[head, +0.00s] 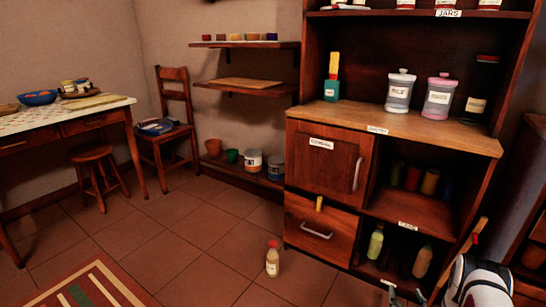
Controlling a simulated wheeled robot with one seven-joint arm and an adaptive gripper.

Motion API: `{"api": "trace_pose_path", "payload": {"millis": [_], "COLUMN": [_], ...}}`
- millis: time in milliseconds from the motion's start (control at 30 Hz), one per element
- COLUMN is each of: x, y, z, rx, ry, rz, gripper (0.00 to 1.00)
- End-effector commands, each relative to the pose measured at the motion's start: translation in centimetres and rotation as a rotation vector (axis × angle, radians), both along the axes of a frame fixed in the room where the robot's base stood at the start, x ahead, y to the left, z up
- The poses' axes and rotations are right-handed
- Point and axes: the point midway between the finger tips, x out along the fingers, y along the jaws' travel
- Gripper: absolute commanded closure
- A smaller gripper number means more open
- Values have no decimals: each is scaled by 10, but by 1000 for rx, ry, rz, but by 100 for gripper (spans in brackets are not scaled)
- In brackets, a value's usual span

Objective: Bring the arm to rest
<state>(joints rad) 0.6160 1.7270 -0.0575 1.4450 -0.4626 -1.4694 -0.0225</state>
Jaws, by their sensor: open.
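My arm shows at the bottom right of the head view, its white and black link close to the camera. My gripper (404,295) is at the bottom edge, to the left of that link, partly cut off by the frame. Its fingers are apart and I see nothing held between them. It appears in front of the cabinet's lower open shelf; the exact distance cannot be told.
A wooden cabinet (442,141) with jars on its counter stands close on the right. A bottle (272,259) stands on the floor before its drawer (320,228). A table, stool (91,153) and chair (174,103) are at left. The middle floor is mostly clear.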

Motion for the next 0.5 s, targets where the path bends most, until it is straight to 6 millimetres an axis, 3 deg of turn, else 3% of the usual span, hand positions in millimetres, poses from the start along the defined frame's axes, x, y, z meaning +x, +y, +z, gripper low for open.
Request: {"api": "trace_pose_path", "payload": {"millis": [300, 500], "x": [76, 100], "y": [-14, -5], "z": [101, 177], "rx": [-35, -38], "ry": [185, 322], "rz": [-12, -33], "gripper": [30, 30]}}
